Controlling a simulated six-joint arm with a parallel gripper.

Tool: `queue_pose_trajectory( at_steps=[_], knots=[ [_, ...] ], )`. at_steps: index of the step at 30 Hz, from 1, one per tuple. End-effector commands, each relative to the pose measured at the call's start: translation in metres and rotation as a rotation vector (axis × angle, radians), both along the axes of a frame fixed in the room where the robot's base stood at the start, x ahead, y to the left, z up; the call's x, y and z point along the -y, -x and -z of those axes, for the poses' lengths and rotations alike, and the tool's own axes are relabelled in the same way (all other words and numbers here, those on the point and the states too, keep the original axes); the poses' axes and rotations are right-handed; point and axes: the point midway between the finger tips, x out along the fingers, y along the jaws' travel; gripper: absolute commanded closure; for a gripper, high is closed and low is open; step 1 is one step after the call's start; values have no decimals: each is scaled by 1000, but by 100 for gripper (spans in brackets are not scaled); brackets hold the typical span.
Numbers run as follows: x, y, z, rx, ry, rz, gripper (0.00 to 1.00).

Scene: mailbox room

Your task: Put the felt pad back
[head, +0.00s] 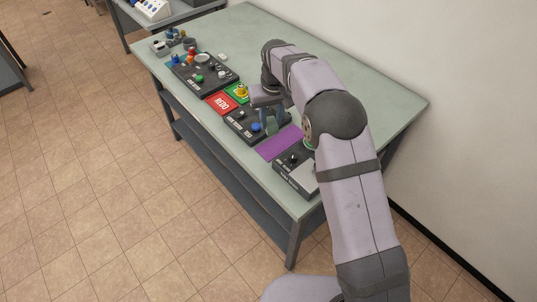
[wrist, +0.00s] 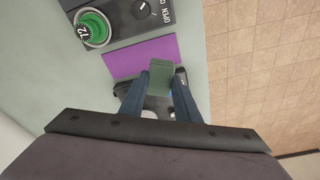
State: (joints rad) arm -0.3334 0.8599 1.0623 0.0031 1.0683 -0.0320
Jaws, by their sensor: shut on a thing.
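My gripper (head: 272,126) is over the workbench, fingers pointing down. In the wrist view its two blue-grey fingers (wrist: 162,82) are shut on a small grey-green block (wrist: 160,77), which I take to be the felt pad. In the head view the block (head: 271,125) is small and partly hidden by the fingers. A flat purple rectangle (head: 279,143) lies on the bench beside the gripper; in the wrist view it (wrist: 135,58) is just beyond the block. The height of the block above the bench is hard to tell.
A black panel with a blue button (head: 243,124) sits left of the purple rectangle. A black panel with a dial (head: 296,168) sits on its other side. A red REDO plate (head: 221,103) and a larger control panel (head: 204,77) are farther left. The bench's back (head: 340,85) is bare.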

Motion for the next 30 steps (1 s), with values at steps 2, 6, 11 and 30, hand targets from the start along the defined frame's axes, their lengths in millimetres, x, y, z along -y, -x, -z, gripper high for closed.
queue_pose_trajectory(
  at_steps=[2, 6, 11, 30],
  knots=[
    [-4, -2, 2, 2, -1, -15, 92],
    [-7, -4, 0, -1, -3, -28, 92],
    [-7, -3, 3, -3, -2, -30, 92],
    [-7, -4, 63, 0, -2, -30, 92]
  ],
)
